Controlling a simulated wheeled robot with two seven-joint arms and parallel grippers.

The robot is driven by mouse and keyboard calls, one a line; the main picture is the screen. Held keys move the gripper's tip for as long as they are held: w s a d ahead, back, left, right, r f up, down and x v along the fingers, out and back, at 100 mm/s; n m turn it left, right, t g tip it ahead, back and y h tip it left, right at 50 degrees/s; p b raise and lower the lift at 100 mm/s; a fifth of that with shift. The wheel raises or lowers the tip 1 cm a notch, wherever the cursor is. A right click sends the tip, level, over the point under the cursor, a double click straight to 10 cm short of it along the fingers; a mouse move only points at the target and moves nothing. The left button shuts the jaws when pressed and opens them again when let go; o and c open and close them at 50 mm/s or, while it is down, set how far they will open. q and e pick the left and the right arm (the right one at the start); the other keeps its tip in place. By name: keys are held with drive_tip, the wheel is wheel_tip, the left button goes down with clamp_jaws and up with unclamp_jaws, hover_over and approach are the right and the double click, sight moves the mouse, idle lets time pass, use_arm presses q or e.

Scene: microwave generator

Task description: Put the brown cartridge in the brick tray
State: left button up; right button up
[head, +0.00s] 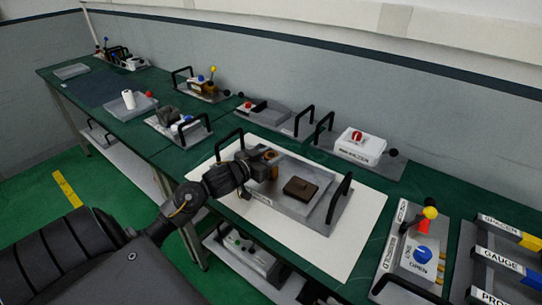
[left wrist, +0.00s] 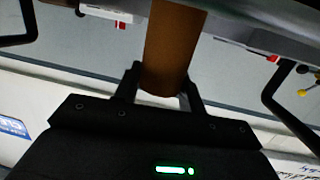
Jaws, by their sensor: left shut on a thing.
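My left gripper (head: 262,158) is shut on the brown cartridge, a plain brown cylinder (left wrist: 172,50) between its two fingers in the left wrist view. In the head view only a small orange-brown end of the cartridge (head: 271,155) shows past the fingers. The gripper is over the left end of a grey tray unit (head: 325,207) with black handles. A dark brown block (head: 301,188) sits on that unit, right of the gripper. I cannot tell whether the cartridge touches the unit. My right gripper is not in view.
The unit stands on a white mat (head: 357,235) on the green bench. A white box with a red knob (head: 358,142) stands behind it. A panel with a blue knob (head: 421,254) and labelled racks (head: 500,262) are at right. Several handled units line the bench at left.

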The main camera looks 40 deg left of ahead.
use_arm(q)
drive_tip(key=o, duration=0.6)
drive_tip(key=shift+f, duration=0.15)
drive_tip(key=o, duration=0.4)
drive_tip(key=s, duration=0.4)
drive_tip(key=s+r, duration=0.1)
drive_tip(key=s, duration=0.3)
drive_tip(key=s+a+r+b, duration=0.1)
drive_tip(key=s, duration=0.2)
drive_tip(key=shift+s, duration=0.4)
